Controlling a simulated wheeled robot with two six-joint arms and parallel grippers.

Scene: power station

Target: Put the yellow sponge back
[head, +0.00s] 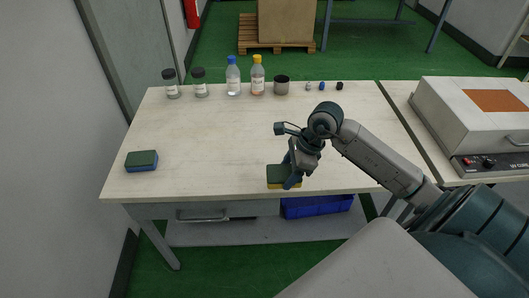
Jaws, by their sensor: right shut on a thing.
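The yellow sponge (276,181) has a dark green top and lies at the front edge of the table (205,140), right of the middle. My right gripper (290,180) comes down over it from above and is shut on it. The gripper covers the sponge's right part. I cannot tell whether the sponge is lifted off the table. A blue sponge (142,161) with a dark green top lies alone at the left side of the table. My left gripper is not in view.
A white UV cure box (470,105) stands at right. The table's middle is clear.

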